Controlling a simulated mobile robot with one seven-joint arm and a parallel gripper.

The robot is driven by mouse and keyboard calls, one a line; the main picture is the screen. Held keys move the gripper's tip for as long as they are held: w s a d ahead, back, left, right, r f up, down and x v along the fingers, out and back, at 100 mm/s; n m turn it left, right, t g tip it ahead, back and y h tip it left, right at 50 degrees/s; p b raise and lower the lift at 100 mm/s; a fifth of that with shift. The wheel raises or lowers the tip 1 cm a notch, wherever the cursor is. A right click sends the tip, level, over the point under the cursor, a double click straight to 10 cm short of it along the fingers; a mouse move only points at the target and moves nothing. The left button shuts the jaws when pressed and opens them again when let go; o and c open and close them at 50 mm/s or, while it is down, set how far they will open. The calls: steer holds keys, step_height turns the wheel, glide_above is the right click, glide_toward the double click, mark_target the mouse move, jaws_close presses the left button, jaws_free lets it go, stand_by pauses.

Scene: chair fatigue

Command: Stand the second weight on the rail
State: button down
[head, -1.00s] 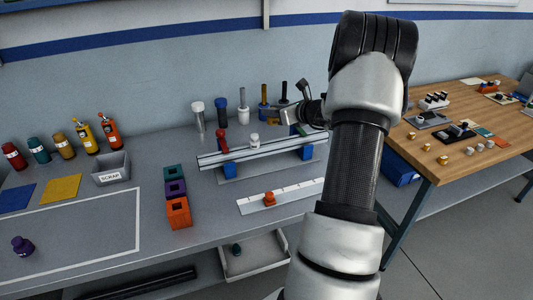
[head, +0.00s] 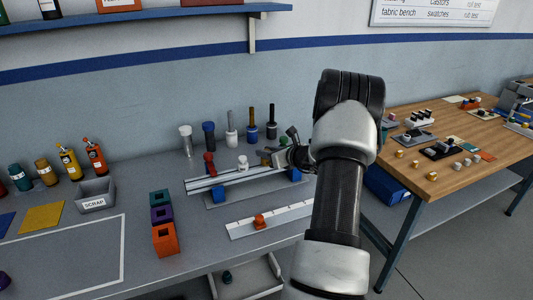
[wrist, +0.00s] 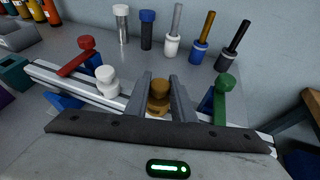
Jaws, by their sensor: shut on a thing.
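My gripper (head: 283,157) is above the right half of the silver rail (head: 222,180). In the wrist view its fingers (wrist: 158,98) are shut on a brass weight (wrist: 158,92), which is upright over the rail. I cannot tell whether its base touches the rail. A white weight (wrist: 106,80) stands on the rail just left of it; it also shows in the head view (head: 243,162). A red clamp (wrist: 80,55) is at the rail's left end and a green clamp (wrist: 221,95) is to the right of my gripper.
Blue supports carry the rail. Several upright tools, one with a blue top (head: 209,138), stand behind it. A white ruled strip (head: 285,215) with an orange slider (head: 259,221) lies in front. Coloured blocks (head: 164,238) and a scrap bin (head: 95,195) are left.

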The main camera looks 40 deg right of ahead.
steer(key=c, duration=1.5)
jaws_free()
steer(key=shift+f, duration=0.1)
steer(key=v, duration=1.2)
